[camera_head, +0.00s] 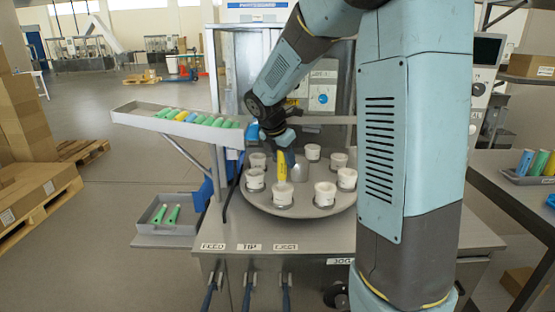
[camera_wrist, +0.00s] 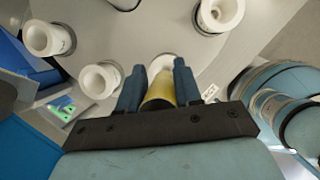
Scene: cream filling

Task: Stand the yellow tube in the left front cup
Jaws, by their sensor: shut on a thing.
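A yellow tube (camera_head: 283,168) is upright over the left front cup (camera_head: 282,197) on the round turntable. Its lower end meets the cup's mouth in the head view; I cannot tell how far inside it is. My gripper (camera_head: 284,152) is shut on the tube's upper part. In the wrist view, the blue fingers of my gripper (camera_wrist: 159,88) stand on both sides of the yellow tube (camera_wrist: 160,92). The white rim of a cup (camera_wrist: 165,60) shows just beyond it, mostly hidden by the tube and fingers.
Several other white cups stand around the turntable (camera_head: 304,208), including a right front cup (camera_head: 325,195). A sloped tray (camera_head: 128,115) of green, blue and yellow tubes is at left. A lower bin (camera_head: 148,213) holds green tubes. A machine stands behind.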

